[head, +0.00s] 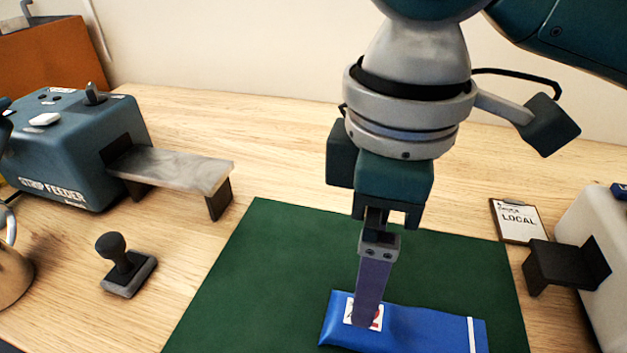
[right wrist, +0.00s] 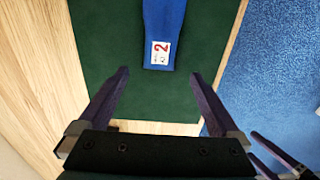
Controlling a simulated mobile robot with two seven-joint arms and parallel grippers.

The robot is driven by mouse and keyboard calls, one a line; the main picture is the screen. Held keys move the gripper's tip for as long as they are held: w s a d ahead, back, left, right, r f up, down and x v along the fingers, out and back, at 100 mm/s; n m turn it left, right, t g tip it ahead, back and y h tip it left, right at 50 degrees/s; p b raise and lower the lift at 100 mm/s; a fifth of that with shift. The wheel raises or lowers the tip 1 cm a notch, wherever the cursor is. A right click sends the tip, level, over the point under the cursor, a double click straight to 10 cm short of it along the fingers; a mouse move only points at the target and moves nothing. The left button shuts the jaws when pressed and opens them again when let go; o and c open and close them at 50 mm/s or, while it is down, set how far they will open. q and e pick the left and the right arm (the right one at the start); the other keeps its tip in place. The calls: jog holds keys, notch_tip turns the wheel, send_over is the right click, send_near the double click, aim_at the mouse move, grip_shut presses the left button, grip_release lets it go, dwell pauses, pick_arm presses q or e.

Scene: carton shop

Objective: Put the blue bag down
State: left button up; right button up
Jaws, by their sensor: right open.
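The blue bag (head: 425,328) lies flat on the green mat (head: 270,250), with a white label at its left end and a white strip near its right end. It also shows in the right wrist view (right wrist: 158,20), its label reading 2. My right gripper (head: 367,318) points down at the label end in the head view. In the right wrist view its fingers (right wrist: 159,73) are apart with nothing gripped between them, and the bag's end lies by the fingertips. My left gripper (right wrist: 275,155) shows partly at the lower right of that view; its opening is unclear.
A strip feeder (head: 70,150) with a grey shelf stands at the left, and a hand stamp (head: 127,268) in front of it. A clipboard marked LOCAL (head: 517,220) and a pale machine (head: 590,245) with a dark bracket are at the right. The mat left of the bag is clear.

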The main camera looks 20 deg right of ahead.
jog(key=s+a+f+m+t+y, duration=0.1)
jog(key=s+a+m+t+y, duration=0.1)
jog(key=s+a+m+y, duration=0.3)
jog(key=s+d+m+h, duration=0.1)
jog(key=s+d, duration=0.1)
jog(key=d, duration=0.2)
jog(key=s+d+f+m+t+h, duration=0.1)
jog(key=s+d+m+h, duration=0.1)
jog(key=s+d, duration=0.1)
jog(key=s+d+f+m+h, duration=0.1)
jog(key=s+d, duration=0.1)
jog(key=d, duration=0.3)
jog(key=shift+s+f+m+t+h, duration=0.2)
jog(key=shift+s+m+t+h, duration=0.1)
jog(key=shift+h, duration=0.1)
